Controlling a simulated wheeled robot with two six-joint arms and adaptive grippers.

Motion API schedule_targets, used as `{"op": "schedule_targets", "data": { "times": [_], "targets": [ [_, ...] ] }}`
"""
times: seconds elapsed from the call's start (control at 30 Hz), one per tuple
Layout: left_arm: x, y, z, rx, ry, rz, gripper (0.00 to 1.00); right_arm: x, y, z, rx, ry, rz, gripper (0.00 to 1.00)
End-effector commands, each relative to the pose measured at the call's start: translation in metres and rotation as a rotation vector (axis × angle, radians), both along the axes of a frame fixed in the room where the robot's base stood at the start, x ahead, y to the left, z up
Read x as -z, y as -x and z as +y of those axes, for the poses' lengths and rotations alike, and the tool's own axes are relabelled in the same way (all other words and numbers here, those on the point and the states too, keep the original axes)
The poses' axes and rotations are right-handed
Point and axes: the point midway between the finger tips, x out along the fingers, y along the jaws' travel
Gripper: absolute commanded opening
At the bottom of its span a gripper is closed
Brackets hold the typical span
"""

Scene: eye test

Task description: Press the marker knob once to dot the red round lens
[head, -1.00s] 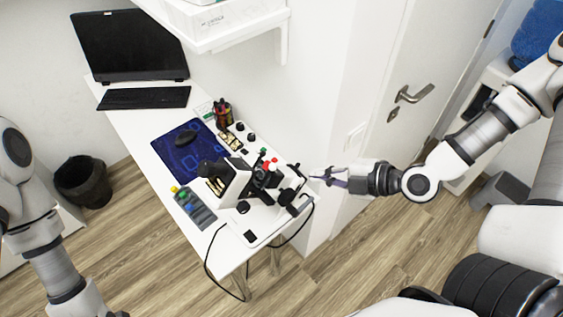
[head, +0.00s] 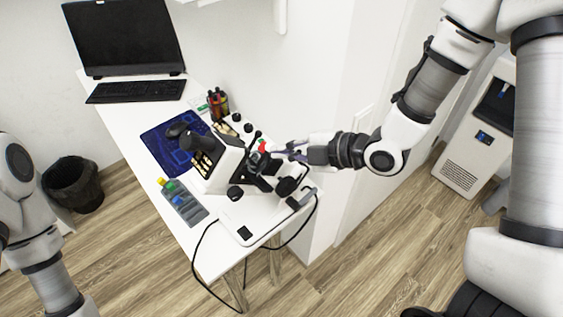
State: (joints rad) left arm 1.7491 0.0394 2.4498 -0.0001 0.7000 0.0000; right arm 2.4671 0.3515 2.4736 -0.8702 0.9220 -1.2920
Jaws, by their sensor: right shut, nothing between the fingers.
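The white and black lens-measuring device (head: 225,167) stands on the desk near its right end, its black eyepiece pointing up and left. A small red part (head: 263,146) shows at its upper right side; I cannot tell whether it is the red lens or a knob. The marker knob is not clearly made out among the dark parts. My right gripper (head: 283,149) is shut and empty, its fingertips close to the right of the red part; I cannot tell if they touch. My left arm shows at the left edge, its gripper out of view.
A wall stands close behind. A black cable (head: 205,285) hangs in front.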

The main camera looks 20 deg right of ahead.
Motion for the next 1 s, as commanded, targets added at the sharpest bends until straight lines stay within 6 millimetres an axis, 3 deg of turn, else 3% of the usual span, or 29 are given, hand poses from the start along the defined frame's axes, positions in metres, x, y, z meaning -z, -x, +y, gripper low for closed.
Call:
{"op": "schedule_targets", "data": {
  "times": [0.07,0.27,0.6,0.8,1.0],
  "targets": [
    [-0.013,0.0,0.0,-0.001,0.0,0.0,0.0,0.006,-0.012,-0.003,0.002,0.0,0.006,0.0],
    [-0.019,0.0,0.0,-0.001,0.0,-0.001,0.0,0.02,-0.028,-0.005,0.002,-0.001,0.003,0.0],
    [-0.017,0.0,0.0,-0.001,0.0,0.0,0.0,0.024,-0.03,-0.006,0.002,-0.003,0.003,0.0],
    [-0.001,0.0,0.0,-0.001,0.0,0.0,0.0,0.041,-0.039,-0.017,0.004,-0.004,0.002,0.0],
    [-0.004,0.0,0.0,-0.001,0.0,-0.001,0.0,0.039,-0.04,-0.018,0.003,-0.002,0.003,0.0]
  ]
}}
